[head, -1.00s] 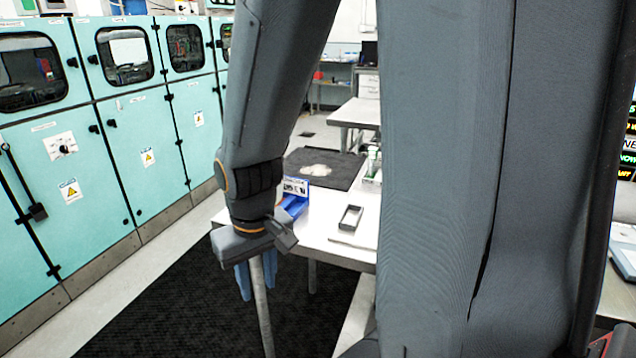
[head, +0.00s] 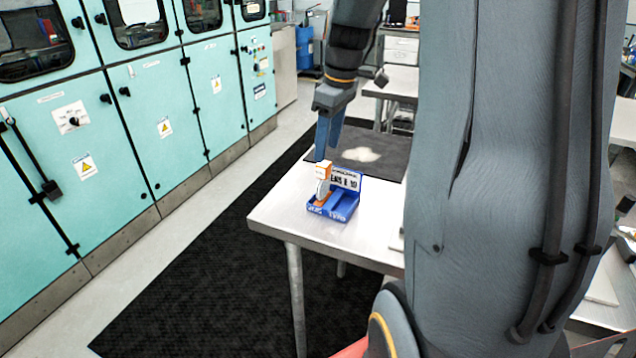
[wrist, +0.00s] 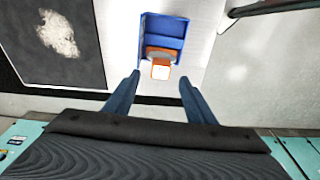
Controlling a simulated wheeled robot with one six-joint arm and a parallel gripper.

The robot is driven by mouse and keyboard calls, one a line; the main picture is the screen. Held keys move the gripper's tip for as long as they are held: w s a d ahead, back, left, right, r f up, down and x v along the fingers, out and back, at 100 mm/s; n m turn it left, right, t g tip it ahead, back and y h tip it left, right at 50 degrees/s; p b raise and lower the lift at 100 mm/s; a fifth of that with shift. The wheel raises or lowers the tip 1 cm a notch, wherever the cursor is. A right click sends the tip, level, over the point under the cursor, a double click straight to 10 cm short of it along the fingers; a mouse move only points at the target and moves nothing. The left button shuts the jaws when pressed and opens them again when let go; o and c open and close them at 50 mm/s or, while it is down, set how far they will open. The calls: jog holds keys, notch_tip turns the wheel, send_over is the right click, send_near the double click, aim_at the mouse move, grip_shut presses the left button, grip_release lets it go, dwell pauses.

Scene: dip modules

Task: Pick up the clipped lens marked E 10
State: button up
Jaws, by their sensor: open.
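The clipped lens is an upright piece with an orange and white clip top (head: 324,170). It stands in the left side of a small blue holder (head: 343,208) near the table's left corner. A sign on the holder's back reads roughly "LENS E 10". In the wrist view the orange clip with a white top (wrist: 160,70) shows at the near edge of the blue holder (wrist: 165,25). My gripper (head: 324,157) points down just above the clip. In the wrist view my gripper (wrist: 160,77) is open, with one finger on each side of the clip. It holds nothing.
The white table (head: 285,215) carries the holder; a dark mat with a pale patch (head: 375,148) lies behind it. Teal cabinets (head: 130,130) line the left, with dark floor matting (head: 200,290) between. My arm hides the table's right part.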

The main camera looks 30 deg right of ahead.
aim_at(324, 163)
jog(key=shift+w+a+f+p, duration=0.1)
jog(key=shift+f+p, duration=0.3)
jog(key=shift+f, duration=0.7)
jog(key=shift+w+a+f+p, duration=0.15)
jog(key=shift+f+p, duration=0.3)
jog(key=shift+f, duration=0.65)
jog(key=shift+w+a+f+p, duration=0.1)
jog(key=shift+f+p, duration=0.3)
jog(key=shift+f, duration=0.7)
grip_shut()
